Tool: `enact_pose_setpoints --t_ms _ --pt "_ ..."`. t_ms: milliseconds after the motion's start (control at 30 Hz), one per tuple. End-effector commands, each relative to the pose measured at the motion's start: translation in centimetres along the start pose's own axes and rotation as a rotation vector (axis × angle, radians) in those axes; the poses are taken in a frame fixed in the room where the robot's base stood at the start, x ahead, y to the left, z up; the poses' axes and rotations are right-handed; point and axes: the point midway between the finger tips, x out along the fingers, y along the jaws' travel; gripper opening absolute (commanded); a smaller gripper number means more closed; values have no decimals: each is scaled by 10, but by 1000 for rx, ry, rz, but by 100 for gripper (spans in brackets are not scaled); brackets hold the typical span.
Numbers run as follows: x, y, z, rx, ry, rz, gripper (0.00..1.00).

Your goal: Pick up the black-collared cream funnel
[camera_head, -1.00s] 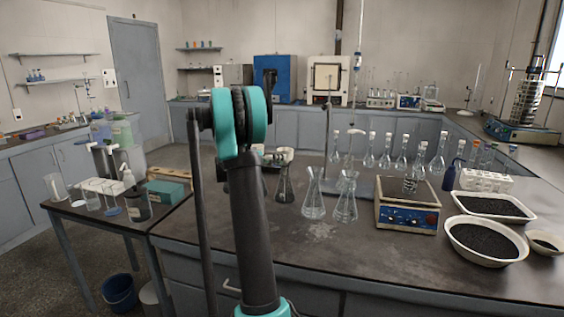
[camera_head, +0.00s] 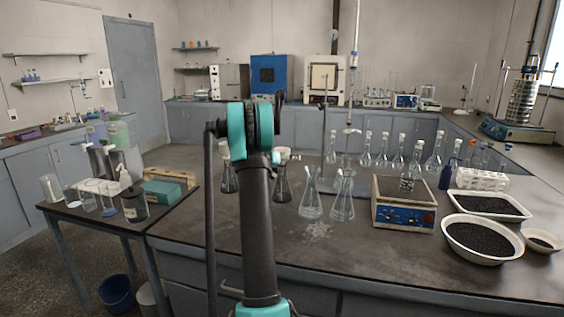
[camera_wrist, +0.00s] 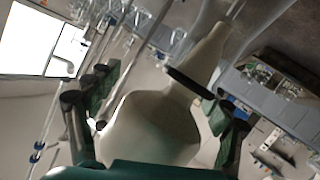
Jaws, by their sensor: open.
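In the wrist view the cream funnel (camera_wrist: 152,122) fills the middle of the picture, large and close. Its wide rounded body is toward the bottom and a narrower neck toward the upper right. The black collar (camera_wrist: 190,83) crosses the neck as a dark band. My gripper (camera_wrist: 160,103) is open, with one finger on each side of the funnel in this picture. I cannot tell whether either finger touches it. In the head view my arm hides the gripper, and I cannot single out the funnel for certain.
Glass flasks (camera_head: 342,200) stand close to the right of my arm on the dark bench (camera_head: 400,265). A balance (camera_head: 404,215) and a bowl of black grains (camera_head: 481,240) stand farther right. A side table (camera_head: 90,217) with bottles is at the left.

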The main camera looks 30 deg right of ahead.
Motion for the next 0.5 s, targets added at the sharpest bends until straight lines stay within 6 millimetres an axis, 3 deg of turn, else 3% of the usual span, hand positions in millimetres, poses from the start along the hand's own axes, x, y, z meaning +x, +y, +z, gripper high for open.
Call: enact_pose_setpoints --t_ms 200,500 --pt "1 0 0 0 0 -1 79" --pt "1 0 0 0 0 -1 42"
